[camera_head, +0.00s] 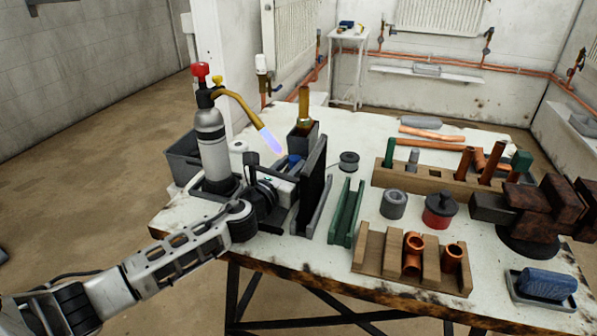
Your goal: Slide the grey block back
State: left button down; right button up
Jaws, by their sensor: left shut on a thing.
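The grey block (316,213) is a long, low slotted piece on the left part of the table. A dark flat board (314,172) stands upright at it and hides part of it. My left gripper (291,185) is low at the block's left side and shut on it. The board hides the fingertips and the exact contact. My right gripper does not show.
A green slotted block (346,212) stands just right of the grey one, with a narrow gap. A gas torch (212,140) with a lit flame is behind my left wrist. A dark grey pot (303,139) holds a brush. Wooden racks (371,247) with copper pieces stand right.

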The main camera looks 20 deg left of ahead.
pick_arm(q)
jog(key=shift+a+r, duration=0.1)
jog(key=shift+r, duration=0.05)
jog(key=c, duration=1.6)
grip_release()
jog(key=o, duration=0.5)
jog(key=shift+w, duration=0.2)
jog(key=shift+c, duration=0.2)
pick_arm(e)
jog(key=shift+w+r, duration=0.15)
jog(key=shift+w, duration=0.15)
pick_arm(q)
jog(key=shift+s, duration=0.15)
jog(key=s, duration=1.4)
jog(key=shift+s+a+f+b, duration=0.1)
jog(key=shift+a+f+b, duration=0.1)
jog(key=shift+b, duration=0.1)
jog(key=shift+s, duration=0.6)
jog(key=shift+s+r, duration=0.1)
jog(key=shift+s, duration=0.05)
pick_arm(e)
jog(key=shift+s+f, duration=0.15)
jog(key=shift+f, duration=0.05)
